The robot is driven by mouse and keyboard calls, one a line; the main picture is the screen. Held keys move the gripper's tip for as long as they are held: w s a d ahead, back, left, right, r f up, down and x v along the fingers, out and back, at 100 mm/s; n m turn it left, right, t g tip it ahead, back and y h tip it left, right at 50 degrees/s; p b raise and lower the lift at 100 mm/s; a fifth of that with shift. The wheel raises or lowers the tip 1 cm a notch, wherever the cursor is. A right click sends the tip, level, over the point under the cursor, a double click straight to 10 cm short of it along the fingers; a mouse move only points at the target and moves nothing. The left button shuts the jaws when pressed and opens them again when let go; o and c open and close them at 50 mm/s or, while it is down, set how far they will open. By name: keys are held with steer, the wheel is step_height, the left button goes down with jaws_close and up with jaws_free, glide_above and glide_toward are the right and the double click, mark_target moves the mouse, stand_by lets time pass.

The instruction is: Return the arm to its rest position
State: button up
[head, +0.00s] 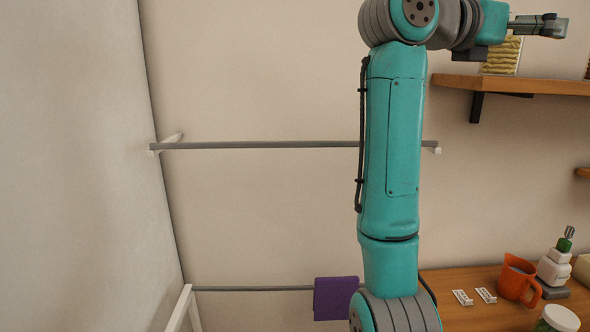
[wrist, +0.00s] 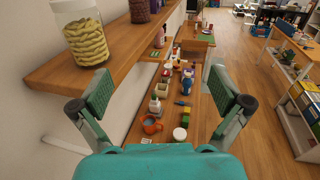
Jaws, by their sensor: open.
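My gripper (head: 540,26) shows at the top right of the head view, at the end of my raised teal arm, in front of the wall and near the upper shelf. In the wrist view my gripper (wrist: 166,98) has its two fingers wide apart, with nothing between them. It is open and empty. The left finger is close to the front edge of the wooden shelf (wrist: 128,42); I cannot tell the exact gap.
A jar of yellow pieces (wrist: 83,38) stands on that shelf. Below, a wooden counter (head: 450,312) holds an orange jug (head: 514,282) and a soap bottle (head: 556,262). A grey rail (head: 260,145) and a purple cloth (head: 334,298) are at the wall. Open floor (wrist: 248,110) lies right.

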step_height(320, 180, down, 21)
steer(key=s+n+g+h, duration=0.1)
steer(key=n+g+h, duration=0.2)
steer(key=h, duration=0.2)
steer(key=s+a+f+n+t+h, duration=0.1)
steer(key=s+f+n+t, duration=0.25)
steer(key=f, duration=0.25)
steer(key=s+a+f+n+t, duration=0.1)
steer(key=s+f+n+t, duration=0.2)
steer(key=f+n, duration=0.3)
steer(key=s+a+f+n+t+h, duration=0.1)
steer(key=s+a+f+n+t, duration=0.2)
steer(key=f, duration=0.4)
steer(key=s+a+f+n+t+y, duration=0.3)
steer(key=s+f+n+t+y, duration=0.3)
steer(key=s+f+n+y, duration=0.5)
steer(key=s+a+f+n+t+y, duration=0.3)
steer(key=s+f+n+t+y, duration=0.4)
steer(key=n, duration=0.9)
steer(key=s+a+f+n+g+y, duration=0.2)
steer(key=s+f+n+g+y, duration=0.1)
steer(key=s, duration=0.6)
steer(key=s+a+f+n+g+y, duration=0.2)
steer(key=s+f+n+g, duration=0.3)
steer(key=s, duration=0.4)
step_height(320, 180, down, 2)
steer(key=shift+f+g+y, duration=0.1)
steer(key=shift+g+y, duration=0.6)
steer(key=shift+g, duration=0.15)
